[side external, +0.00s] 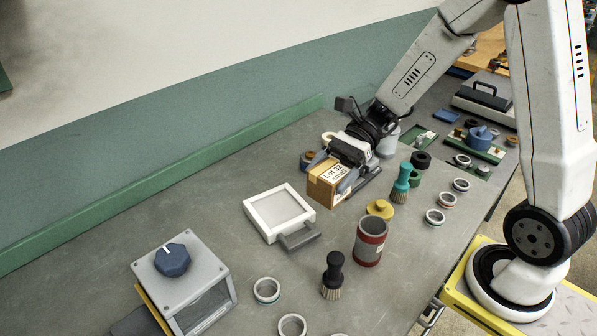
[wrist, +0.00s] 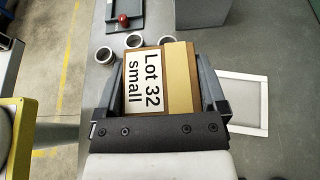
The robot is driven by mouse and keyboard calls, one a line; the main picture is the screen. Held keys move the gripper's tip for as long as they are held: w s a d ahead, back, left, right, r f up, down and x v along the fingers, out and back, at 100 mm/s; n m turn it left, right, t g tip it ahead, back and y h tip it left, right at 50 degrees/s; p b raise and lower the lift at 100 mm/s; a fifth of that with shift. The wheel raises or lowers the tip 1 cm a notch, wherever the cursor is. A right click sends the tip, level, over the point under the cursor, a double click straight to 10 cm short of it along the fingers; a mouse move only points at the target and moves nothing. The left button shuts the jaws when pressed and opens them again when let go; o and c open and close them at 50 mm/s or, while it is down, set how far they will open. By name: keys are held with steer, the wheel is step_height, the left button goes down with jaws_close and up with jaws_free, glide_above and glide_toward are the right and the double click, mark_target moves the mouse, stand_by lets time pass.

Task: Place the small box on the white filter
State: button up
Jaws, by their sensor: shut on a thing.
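The small box (side external: 325,183) is brown cardboard with a white label; in the wrist view the box (wrist: 178,78) reads "Lot 32 small". My gripper (side external: 345,176) is shut on it, with one finger on each side, and the box appears to be held above the table. The same gripper shows in the wrist view (wrist: 160,88). The white filter (side external: 257,220) is a square white frame with a grey middle, lying on the table to the left of and nearer than the box. In the wrist view the filter (wrist: 264,100) is to the right of the box, partly hidden by my gripper.
A grey handle-like block (side external: 298,238) sits at the filter's near edge. A red-banded can (side external: 369,242), a black brush (side external: 333,275), a teal brush (side external: 401,183) and a yellow knobbed piece (side external: 380,208) stand nearby. A grey machine with a blue knob (side external: 172,260) is at front left.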

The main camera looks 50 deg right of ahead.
steer(key=shift+s+d+r, duration=0.2)
steer(key=shift+s+d, duration=0.4)
steer(key=shift+s, duration=0.35)
steer(key=w+a+f, duration=0.1)
steer(key=w+f, duration=0.3)
steer(key=w, duration=0.5)
glide_above(285, 212)
steer(key=shift+s+f, duration=0.15)
steer(key=shift+f, duration=2.5)
steer(key=shift+w+f, duration=0.25)
steer(key=shift+f, duration=1.6)
steer(key=shift+f, duration=0.1)
